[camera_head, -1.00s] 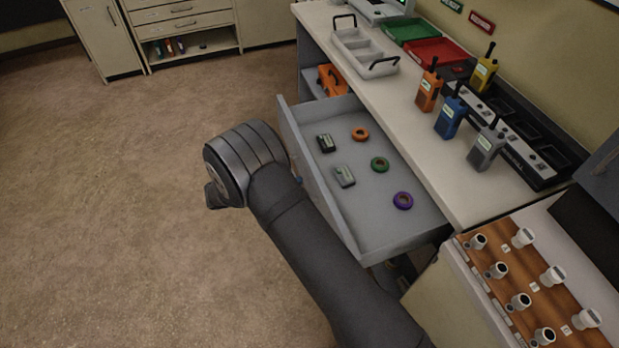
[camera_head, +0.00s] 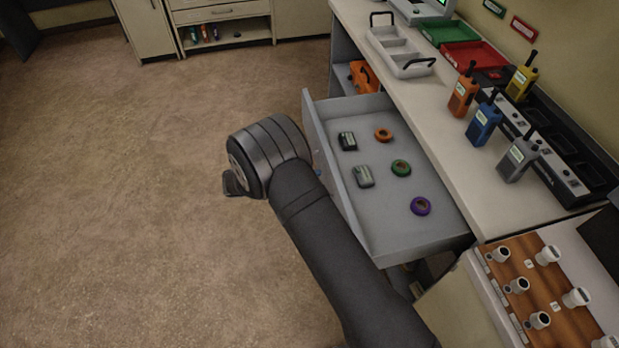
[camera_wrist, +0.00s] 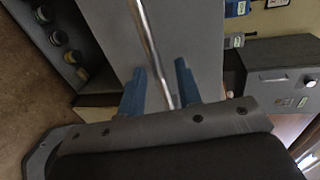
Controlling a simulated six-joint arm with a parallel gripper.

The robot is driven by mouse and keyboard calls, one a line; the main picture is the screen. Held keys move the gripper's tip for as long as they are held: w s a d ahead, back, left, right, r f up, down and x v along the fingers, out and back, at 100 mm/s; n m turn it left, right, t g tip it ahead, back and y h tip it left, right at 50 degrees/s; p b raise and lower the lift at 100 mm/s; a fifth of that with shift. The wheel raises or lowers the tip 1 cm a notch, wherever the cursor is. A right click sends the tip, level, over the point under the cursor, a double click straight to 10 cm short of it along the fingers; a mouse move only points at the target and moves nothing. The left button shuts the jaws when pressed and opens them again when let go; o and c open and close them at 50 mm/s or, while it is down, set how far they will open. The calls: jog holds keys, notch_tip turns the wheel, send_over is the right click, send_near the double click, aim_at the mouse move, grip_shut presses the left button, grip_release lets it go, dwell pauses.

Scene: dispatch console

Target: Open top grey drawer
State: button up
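The top grey drawer (camera_head: 405,238) is pulled well out from under the counter in the head view. It holds orange, green and purple tape rolls, a black block (camera_head: 347,141) and a grey block (camera_head: 364,177). In the wrist view, its plain grey front (camera_wrist: 195,35) faces me with a metal bar handle (camera_wrist: 148,40). My gripper (camera_wrist: 160,75) has its two blue fingers on either side of the bar, with visible gaps, so it looks open around the handle. In the head view my wrist is beside the drawer front and mostly hides the fingers and handle.
The counter (camera_head: 440,130) carries a grey divided tray (camera_head: 402,50), green and red trays, and several radios by a charger strip (camera_head: 560,165). A knob panel (camera_head: 540,285) stands at the lower right. An orange item (camera_head: 363,77) sits on a shelf underneath. The floor (camera_head: 130,190) at left is clear.

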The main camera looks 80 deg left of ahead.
jog(key=shift+s, duration=0.1)
jog(key=v, duration=1.7)
jog(key=shift+s, duration=0.1)
jog(key=x, duration=1.7)
jog(key=shift+w, duration=0.25)
jog(key=v, duration=1.7)
jog(key=shift+s, duration=0.3)
jog(key=shift+w, duration=0.1)
